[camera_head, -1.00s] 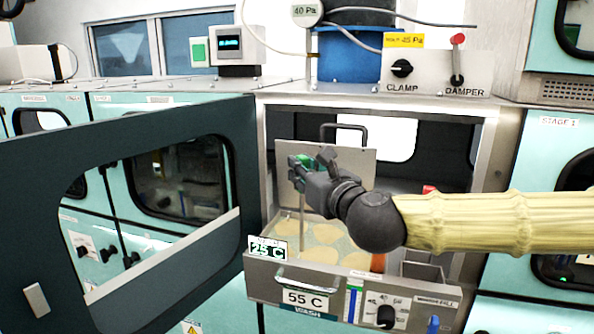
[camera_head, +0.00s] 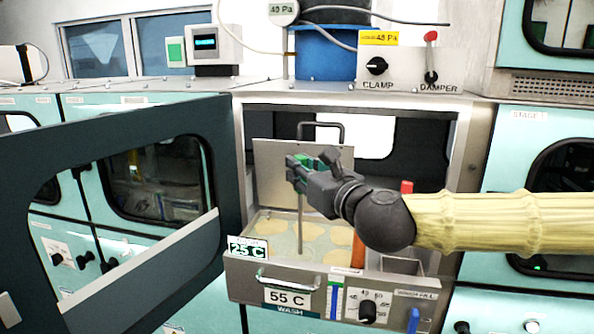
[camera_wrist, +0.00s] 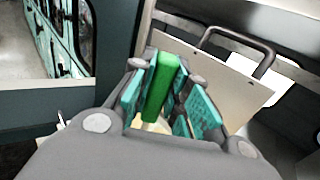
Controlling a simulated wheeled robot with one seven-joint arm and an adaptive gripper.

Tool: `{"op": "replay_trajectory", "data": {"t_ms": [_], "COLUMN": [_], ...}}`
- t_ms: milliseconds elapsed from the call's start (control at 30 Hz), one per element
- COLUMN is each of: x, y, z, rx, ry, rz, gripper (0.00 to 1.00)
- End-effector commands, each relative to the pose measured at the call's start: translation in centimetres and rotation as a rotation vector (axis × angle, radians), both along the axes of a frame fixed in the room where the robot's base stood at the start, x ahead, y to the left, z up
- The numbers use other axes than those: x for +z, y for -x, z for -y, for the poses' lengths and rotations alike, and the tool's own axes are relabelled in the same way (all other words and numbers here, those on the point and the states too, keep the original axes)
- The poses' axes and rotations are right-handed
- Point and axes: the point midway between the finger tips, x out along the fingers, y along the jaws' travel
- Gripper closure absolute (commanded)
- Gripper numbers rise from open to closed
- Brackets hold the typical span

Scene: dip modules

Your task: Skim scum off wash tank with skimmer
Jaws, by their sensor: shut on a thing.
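The wash tank (camera_head: 250,283) is a pulled-out metal drawer labelled WASH, with a 55 C plate on its front. Pale yellowish scum patches (camera_head: 312,231) float on the liquid in it. My gripper (camera_head: 297,172) is above the tank's left part, shut on the green handle of the skimmer (camera_wrist: 160,88). The skimmer's thin rod (camera_head: 300,220) runs straight down to the tank liquid. Its lower end is not clear. In the wrist view the green handle stands between the teal finger pads.
An upright metal lid (camera_head: 272,165) with a dark handle stands behind the tank. An open dark door (camera_head: 100,250) is on the left. A red-orange upright piece (camera_head: 358,250) and a small metal bin (camera_head: 402,264) are at the tank's right.

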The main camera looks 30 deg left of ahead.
Motion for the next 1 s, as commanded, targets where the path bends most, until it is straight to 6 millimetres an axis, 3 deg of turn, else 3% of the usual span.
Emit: {"op": "replay_trajectory", "data": {"t_ms": [333, 1000], "x": [0.0, 0.0], "y": [0.0, -0.8], "z": [0.1, 3.0], "rx": [0.000, -0.001], "ry": [-0.001, -0.001], "rz": [0.001, 0.001], "gripper": [1.00, 1.00]}}
